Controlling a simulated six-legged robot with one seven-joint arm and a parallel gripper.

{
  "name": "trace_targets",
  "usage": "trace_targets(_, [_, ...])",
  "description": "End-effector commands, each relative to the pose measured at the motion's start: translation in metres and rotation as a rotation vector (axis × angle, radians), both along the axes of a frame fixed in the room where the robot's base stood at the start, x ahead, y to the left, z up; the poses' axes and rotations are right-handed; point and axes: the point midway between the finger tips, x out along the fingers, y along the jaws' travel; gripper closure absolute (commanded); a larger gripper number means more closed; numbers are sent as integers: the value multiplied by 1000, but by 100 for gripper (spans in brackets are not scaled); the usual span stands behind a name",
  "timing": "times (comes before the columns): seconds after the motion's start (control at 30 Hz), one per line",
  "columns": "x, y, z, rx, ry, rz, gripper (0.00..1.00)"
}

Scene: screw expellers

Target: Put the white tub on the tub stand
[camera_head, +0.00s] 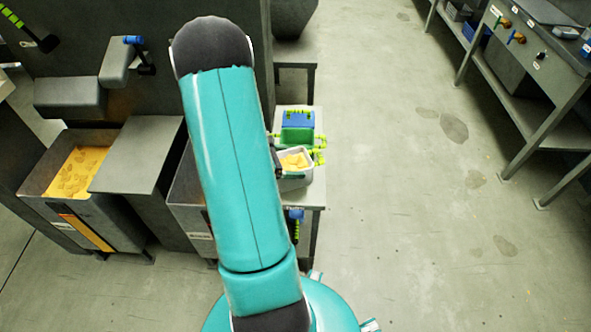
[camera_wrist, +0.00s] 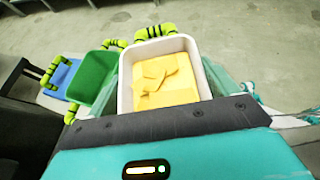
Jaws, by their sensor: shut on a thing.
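The white tub (camera_head: 295,182) holds yellow pieces and is upright beside the green tub, at the right edge of my arm in the head view. My arm hides most of the gripper in the head view. The pale bench top (camera_head: 315,192) lies under the tubs; it may be the tub stand, but I cannot tell for sure. I cannot tell whether the white tub touches it.
A green tub (camera_wrist: 93,72) and a blue tub (camera_wrist: 62,74) stand in a row left of the white tub, with striped yellow-green pieces around them. A grey machine with a yellow-filled bin (camera_head: 78,172) is at left. Open floor (camera_head: 420,200) lies right; a workbench (camera_head: 545,60) stands far right.

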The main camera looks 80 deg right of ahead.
Motion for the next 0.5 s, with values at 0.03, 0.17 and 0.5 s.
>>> trace_targets(0.03, [-4,-3,-7,2,1,-2,44])
trace_targets(0.17, [-9,-8,-14,0,1,-1,44])
trace_targets(0.5, [-13,-14,-53,1,1,0,44])
